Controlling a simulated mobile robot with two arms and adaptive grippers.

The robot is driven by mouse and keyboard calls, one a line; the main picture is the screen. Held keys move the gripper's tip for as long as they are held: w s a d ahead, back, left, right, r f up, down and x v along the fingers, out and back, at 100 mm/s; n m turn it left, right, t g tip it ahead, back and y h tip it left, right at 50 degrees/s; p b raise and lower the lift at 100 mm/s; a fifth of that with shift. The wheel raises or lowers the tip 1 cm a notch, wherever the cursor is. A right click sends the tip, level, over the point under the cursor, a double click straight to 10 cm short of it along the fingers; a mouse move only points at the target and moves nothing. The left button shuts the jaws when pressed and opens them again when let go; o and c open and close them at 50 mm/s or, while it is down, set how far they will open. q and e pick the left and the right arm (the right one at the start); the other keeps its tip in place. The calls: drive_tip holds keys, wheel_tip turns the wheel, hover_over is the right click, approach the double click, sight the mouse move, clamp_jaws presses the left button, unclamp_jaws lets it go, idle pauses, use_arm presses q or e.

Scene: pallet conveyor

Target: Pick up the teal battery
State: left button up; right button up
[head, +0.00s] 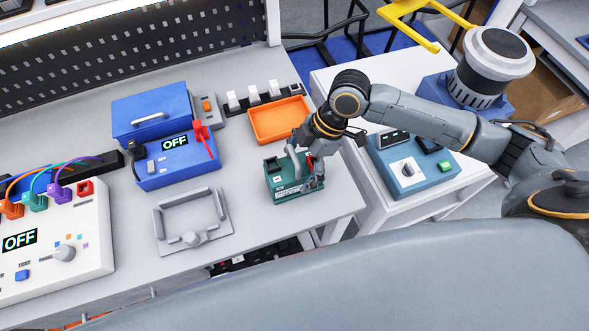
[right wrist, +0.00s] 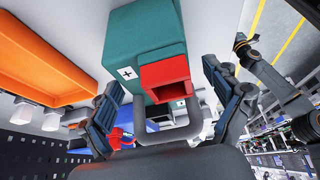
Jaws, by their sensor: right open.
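The teal battery (head: 286,190) stands on the grey bench near its right front corner. It has a grey handle on top. My right gripper (head: 308,168) is over the right part of the battery, reaching down at its handle. In the right wrist view the teal battery (right wrist: 140,38) shows a red terminal block, a white plus mark and the grey handle. The open fingers of the right gripper (right wrist: 163,78) stand on either side of the handle, with visible gaps. Contact is hard to judge. My left gripper is not in view.
An orange tray (head: 280,121) lies behind the battery. A grey frame fixture (head: 192,227) is to its left, with a blue box (head: 160,130) showing OFF behind that. A blue device (head: 411,172) stands on the white side table at right. Some bench is free left of the battery.

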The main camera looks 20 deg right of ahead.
drive_tip(key=shift+x, duration=1.05)
drive_tip(key=shift+a+f, duration=0.15)
drive_tip(key=shift+f, duration=0.05)
drive_tip(key=c, duration=1.7)
drive_tip(key=shift+w+r, duration=0.1)
drive_tip(key=shift+r, duration=0.05)
clamp_jaws()
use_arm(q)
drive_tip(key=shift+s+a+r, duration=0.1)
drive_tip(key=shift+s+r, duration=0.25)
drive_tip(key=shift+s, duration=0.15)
